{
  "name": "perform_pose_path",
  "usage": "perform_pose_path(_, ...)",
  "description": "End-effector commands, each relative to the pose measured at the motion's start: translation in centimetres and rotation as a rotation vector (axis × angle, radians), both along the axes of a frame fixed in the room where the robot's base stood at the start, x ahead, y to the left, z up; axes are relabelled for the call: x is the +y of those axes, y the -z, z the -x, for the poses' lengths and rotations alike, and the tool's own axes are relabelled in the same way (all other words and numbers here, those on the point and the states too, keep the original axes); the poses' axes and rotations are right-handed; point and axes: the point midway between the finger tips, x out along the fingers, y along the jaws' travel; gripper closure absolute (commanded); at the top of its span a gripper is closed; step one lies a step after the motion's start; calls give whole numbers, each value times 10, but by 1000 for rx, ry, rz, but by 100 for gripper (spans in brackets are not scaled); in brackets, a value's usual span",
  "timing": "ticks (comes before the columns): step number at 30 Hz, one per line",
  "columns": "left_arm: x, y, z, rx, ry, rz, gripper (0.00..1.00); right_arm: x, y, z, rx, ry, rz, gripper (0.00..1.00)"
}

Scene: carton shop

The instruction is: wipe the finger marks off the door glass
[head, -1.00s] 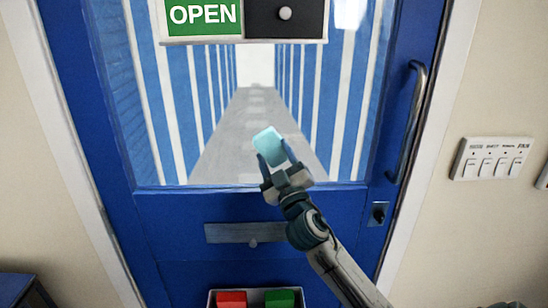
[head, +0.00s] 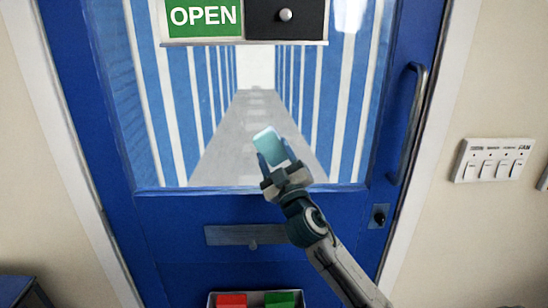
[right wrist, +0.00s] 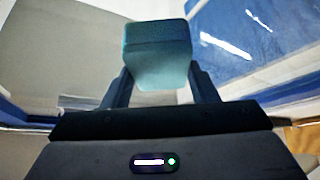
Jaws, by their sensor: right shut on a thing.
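The blue door has a large glass pane (head: 215,150), with a blue-and-white striped corridor seen through it. My right gripper (head: 276,165) is in front of the lower middle of the pane, shut on a light teal block-shaped wiper (head: 268,144). In the right wrist view the wiper (right wrist: 157,55) sits between both fingers and sticks out past them. I cannot tell whether it touches the glass. Finger marks cannot be made out clearly; a pale patch (head: 348,14) shows at the glass's upper right. My left gripper is not in view.
An OPEN sign (head: 205,17) and a black panel with a knob (head: 286,17) cross the top of the glass. A curved handle (head: 409,125) and a lock (head: 379,215) are on the right. A switch panel (head: 494,160) is on the wall. A tray with red (head: 231,300) and green (head: 280,299) blocks is below.

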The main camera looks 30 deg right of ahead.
Motion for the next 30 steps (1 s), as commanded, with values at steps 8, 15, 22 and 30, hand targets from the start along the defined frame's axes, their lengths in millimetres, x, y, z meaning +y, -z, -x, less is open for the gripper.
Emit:
perform_pose_path(8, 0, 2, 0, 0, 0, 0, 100, -3, 0, -5, 0, 0, 0, 65)
perform_pose_path(15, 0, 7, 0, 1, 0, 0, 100, -7, 2, -4, 0, 1, 3, 65)
perform_pose_path(22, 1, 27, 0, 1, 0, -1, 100, -23, 4, 7, 0, 1, 8, 65)
perform_pose_path(30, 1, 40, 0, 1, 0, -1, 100, -37, 1, 16, 0, 0, 2, 65)
